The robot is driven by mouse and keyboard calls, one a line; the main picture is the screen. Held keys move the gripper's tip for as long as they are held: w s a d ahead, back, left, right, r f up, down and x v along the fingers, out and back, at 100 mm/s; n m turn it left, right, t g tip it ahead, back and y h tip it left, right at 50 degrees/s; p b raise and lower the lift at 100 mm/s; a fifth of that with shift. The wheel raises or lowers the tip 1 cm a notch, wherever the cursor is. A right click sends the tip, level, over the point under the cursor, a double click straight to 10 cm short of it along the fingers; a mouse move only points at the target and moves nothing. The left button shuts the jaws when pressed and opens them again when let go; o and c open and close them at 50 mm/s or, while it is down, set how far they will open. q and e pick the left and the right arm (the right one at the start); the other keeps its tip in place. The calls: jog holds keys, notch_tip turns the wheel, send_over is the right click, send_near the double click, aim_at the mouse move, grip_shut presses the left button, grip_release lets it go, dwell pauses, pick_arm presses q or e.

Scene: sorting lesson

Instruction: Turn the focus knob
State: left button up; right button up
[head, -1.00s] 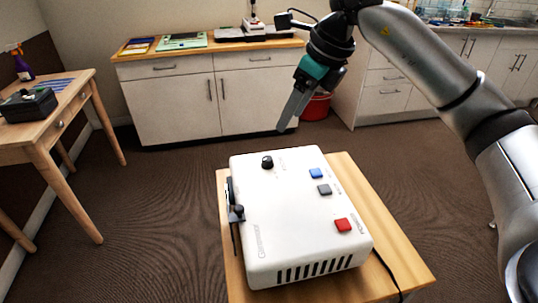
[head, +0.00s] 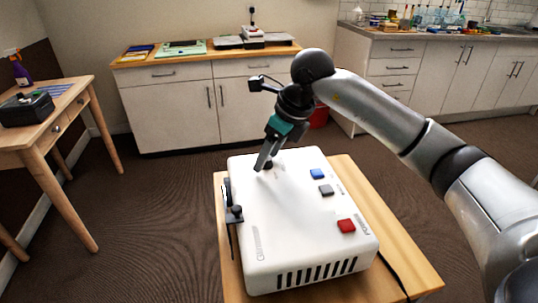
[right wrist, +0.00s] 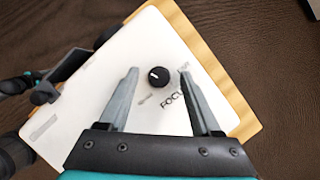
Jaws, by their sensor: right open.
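A white box-shaped device (head: 300,225) sits on a small wooden table. Its black focus knob (right wrist: 158,77) with a white mark shows in the right wrist view beside the "FOCUS" lettering. My right gripper (head: 262,166) is over the device's far left part in the head view, where its fingers partly hide the knob. In the right wrist view the gripper (right wrist: 159,72) is open, with one fingertip on each side of the knob and gaps on both sides. I cannot tell how high the tips are above the surface. My left gripper does not show in the head view.
The device also has a blue button (head: 317,174), a grey button (head: 326,190), a red button (head: 346,226) and a dark side plate with a small knob (head: 235,213). A wooden desk (head: 62,110) stands left, and cabinets (head: 170,115) stand behind. Floor between is clear.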

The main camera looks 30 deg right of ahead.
grip_shut()
dwell(0.5)
